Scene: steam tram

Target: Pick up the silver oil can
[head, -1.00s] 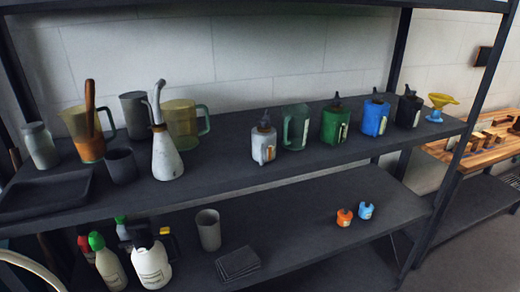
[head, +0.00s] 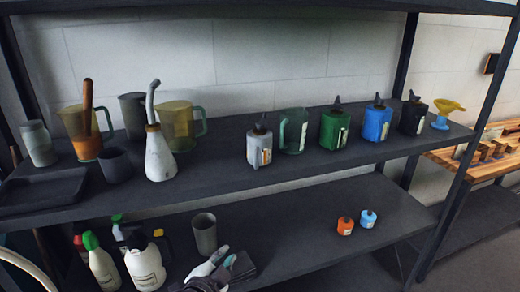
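The silver oil can (head: 260,146) stands upright on the upper shelf, leftmost in a row of similar cans, with a dark spout on top and a label on its side. My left gripper (head: 225,257) shows at the bottom of the head view, in front of the lower shelf. It is below and left of the silver can and well apart from it. Its fingers are small and dark, and whether they are open cannot be made out. My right gripper is not in view.
Right of the silver can stand a clear green jug (head: 293,131), a green can (head: 334,127), a blue can (head: 377,121) and a black can (head: 412,116). A pale long-spouted can (head: 160,157) stands left. The upper shelf's front edge (head: 300,174) lies between gripper and can.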

